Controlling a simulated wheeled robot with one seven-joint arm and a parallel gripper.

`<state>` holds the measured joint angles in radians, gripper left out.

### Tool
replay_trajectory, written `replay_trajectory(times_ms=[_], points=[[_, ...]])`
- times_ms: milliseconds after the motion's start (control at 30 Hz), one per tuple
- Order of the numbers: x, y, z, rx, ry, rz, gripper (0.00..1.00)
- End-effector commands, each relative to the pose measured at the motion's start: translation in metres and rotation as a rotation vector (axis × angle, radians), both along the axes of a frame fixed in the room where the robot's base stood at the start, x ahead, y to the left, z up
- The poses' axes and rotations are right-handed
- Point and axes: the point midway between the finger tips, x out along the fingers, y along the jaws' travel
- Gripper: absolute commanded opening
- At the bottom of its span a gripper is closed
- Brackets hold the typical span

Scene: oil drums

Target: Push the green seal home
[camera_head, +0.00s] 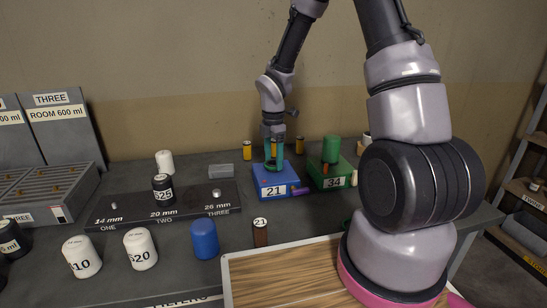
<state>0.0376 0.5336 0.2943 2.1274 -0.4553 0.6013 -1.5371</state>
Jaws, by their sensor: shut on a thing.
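A green cylinder (331,148), which looks like the green seal, stands upright on a green block (345,172) marked 34. I cannot tell how deep it sits. My gripper (273,166) points down over the blue block (277,190) marked 21, to the left of the green block and apart from the green cylinder. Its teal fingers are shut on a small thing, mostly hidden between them. I cannot tell whether that thing touches the blue block.
Yellow cylinders (247,150) stand behind the blocks. White weights (140,248), a blue cylinder (204,239) and a brown piece (260,232) stand in front. A wooden board (280,280) lies at the near edge.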

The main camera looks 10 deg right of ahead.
Motion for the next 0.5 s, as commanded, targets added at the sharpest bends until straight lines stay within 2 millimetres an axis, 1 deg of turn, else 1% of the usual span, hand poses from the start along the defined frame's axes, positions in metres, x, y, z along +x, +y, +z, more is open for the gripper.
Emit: replay_trajectory(times_ms=[500], points=[[0.0001,-0.0001,-0.0055,0.000,-0.001,0.002,0.24]])
